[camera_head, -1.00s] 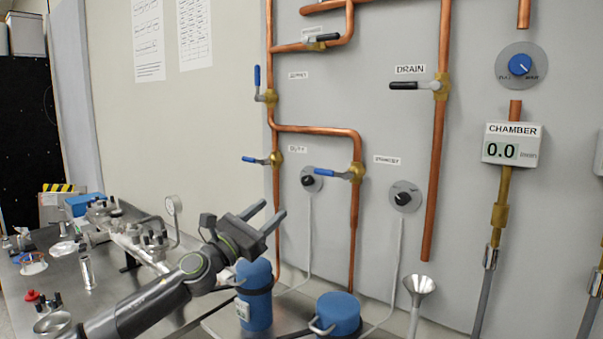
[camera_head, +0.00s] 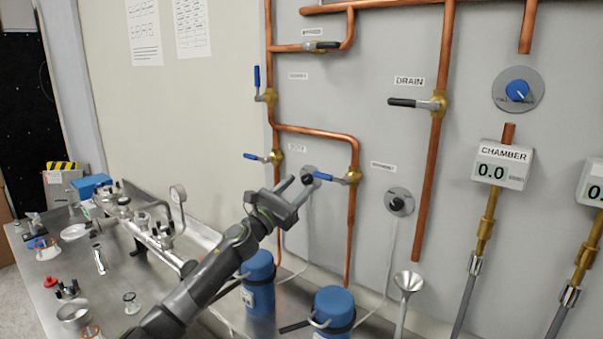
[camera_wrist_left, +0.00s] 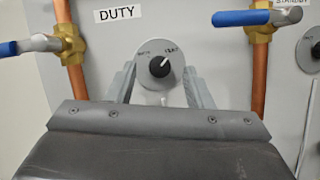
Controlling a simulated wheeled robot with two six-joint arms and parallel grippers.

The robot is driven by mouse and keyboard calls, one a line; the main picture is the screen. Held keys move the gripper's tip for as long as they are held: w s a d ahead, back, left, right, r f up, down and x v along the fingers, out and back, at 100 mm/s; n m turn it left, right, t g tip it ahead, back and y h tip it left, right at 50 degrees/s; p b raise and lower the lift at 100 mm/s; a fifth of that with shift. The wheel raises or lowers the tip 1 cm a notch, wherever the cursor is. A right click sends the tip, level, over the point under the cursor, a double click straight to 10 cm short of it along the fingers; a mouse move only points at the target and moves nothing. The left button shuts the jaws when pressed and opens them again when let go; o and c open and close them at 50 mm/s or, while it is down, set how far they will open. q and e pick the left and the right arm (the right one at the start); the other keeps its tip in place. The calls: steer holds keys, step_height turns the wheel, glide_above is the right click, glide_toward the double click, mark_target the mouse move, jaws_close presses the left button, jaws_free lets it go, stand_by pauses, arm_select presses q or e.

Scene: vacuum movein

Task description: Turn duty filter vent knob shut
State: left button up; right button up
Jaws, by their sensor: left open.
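The duty filter vent knob is a small black knob (camera_wrist_left: 159,66) with a white pointer mark on a round grey plate, right of the DUTY label in the left wrist view. The pointer is aimed to the upper right. In the head view the knob's plate (camera_head: 311,172) is partly hidden behind my left gripper (camera_head: 298,188). My left gripper is open and empty. In the left wrist view its two fingers (camera_wrist_left: 159,88) stand apart, one on each side of the knob and below it; contact is not visible. My right gripper is not in view.
Blue-handled valves flank the knob at left (camera_wrist_left: 44,43) and right (camera_wrist_left: 257,17), on copper pipes. A second black knob (camera_head: 398,202) is on the panel to the right. Blue canisters (camera_head: 258,283) and a funnel (camera_head: 407,282) stand below. A cluttered metal bench is at left.

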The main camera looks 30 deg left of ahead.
mark_target(307, 179)
arm_select(q)
steer(key=shift+p+x, duration=0.3)
steer(key=shift+x, duration=0.9)
steer(key=shift+c, duration=0.2)
steer(key=c, duration=1)
